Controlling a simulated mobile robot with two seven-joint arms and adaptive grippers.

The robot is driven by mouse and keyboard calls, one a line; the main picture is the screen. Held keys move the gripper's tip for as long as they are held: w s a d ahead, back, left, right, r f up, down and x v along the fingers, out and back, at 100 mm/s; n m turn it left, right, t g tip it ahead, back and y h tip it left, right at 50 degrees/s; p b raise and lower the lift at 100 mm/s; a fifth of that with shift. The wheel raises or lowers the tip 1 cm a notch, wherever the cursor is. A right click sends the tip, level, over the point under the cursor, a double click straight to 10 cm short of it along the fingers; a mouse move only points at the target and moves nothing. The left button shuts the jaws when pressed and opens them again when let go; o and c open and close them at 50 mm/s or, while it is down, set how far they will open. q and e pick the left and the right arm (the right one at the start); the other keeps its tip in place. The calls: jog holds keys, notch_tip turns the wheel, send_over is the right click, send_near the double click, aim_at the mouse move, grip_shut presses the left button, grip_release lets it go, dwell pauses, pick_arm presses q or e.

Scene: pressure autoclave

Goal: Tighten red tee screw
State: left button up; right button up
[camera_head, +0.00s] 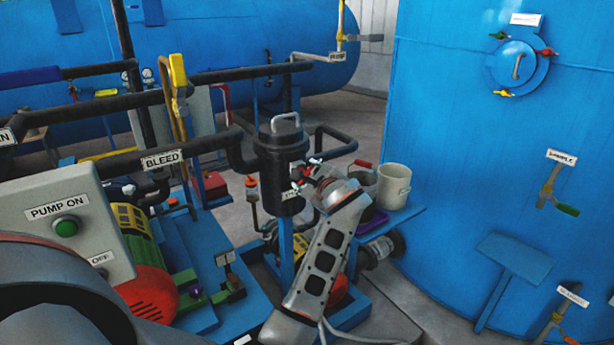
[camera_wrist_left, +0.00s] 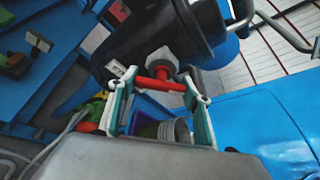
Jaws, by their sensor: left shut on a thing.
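The red tee screw (camera_wrist_left: 160,84) sticks out of a grey nut on the side of the black cylindrical vessel (camera_head: 281,165). Its red crossbar lies between the two fingers of my left gripper (camera_wrist_left: 162,95) in the left wrist view. The left gripper is shut on the crossbar. In the head view my left gripper (camera_head: 308,178) is at the right side of the vessel, and its fingers and wrist largely hide the screw. The vessel also fills the top of the left wrist view (camera_wrist_left: 165,30). My right gripper is not in view.
A pump panel (camera_head: 66,215) with a green button stands at the left. The BLEED pipe (camera_head: 190,151) runs to the vessel. Buckets (camera_head: 394,185) stand just right of the gripper. A large blue tank (camera_head: 450,170) with a round hatch (camera_head: 516,67) is at the right.

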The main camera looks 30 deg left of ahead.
pick_arm(q)
jog(key=m+g, duration=0.1)
jog(key=m, duration=0.1)
jog(key=shift+m+g, duration=0.3)
jog(key=shift+s+f+m+g+y, duration=0.15)
jog(key=shift+m+g+y, duration=0.25)
jog(key=shift+m+g, duration=0.9)
jog(key=shift+m, duration=0.3)
jog(key=o, duration=1.1)
jog(key=shift+o, duration=0.2)
notch_tip(320, 180, up, 10)
jog(key=shift+r, duration=0.1)
